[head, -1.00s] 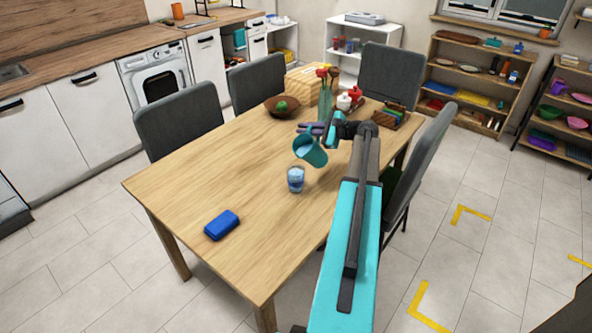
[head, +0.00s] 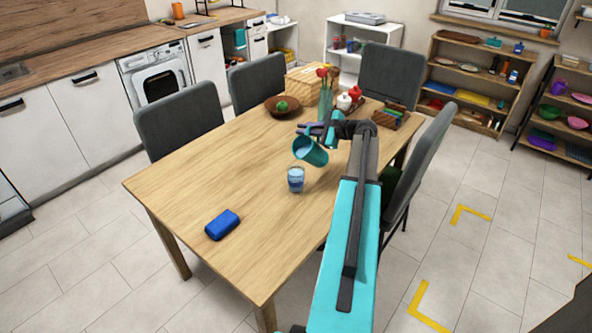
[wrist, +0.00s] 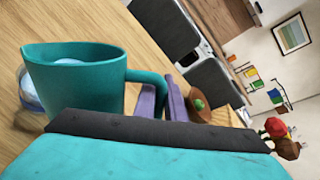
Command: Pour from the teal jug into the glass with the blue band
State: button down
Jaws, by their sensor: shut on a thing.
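The teal jug (head: 313,152) is held tilted above the table, its mouth toward the lower left, over the glass with the blue band (head: 295,179). The glass stands upright on the table and looks to hold some bluish liquid. In the wrist view the jug (wrist: 80,88) shows pale liquid inside, and the glass (wrist: 30,92) is partly hidden behind it. My gripper (head: 309,129) is shut on the jug; in the wrist view its purple fingers (wrist: 162,101) are at the jug's handle. I cannot make out a stream between jug and glass.
A blue block (head: 222,225) lies on the table (head: 200,180) near its front left. Grey chairs (head: 178,112) surround the table.

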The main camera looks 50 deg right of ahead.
jog(key=shift+a+n+g+h+p, duration=0.4)
jog(key=shift+a+n+g+h, duration=0.15)
jog(key=shift+n, duration=0.45)
dwell(2.7)
jog(key=shift+a+r, duration=0.2)
dwell(0.9)
jog(key=shift+w, duration=0.1)
jog(key=shift+d+f+m+t+y+b, duration=0.2)
jog(key=shift+d+m+y+b, duration=0.2)
jog(key=shift+m, duration=0.2)
jog(key=shift+d+f+m+t+y+b, duration=0.15)
jog(key=shift+d+m+y+b, duration=0.1)
jog(key=shift+d+m+y, duration=0.3)
jog(key=shift+a+r, duration=0.1)
jog(key=shift+r, duration=0.05)
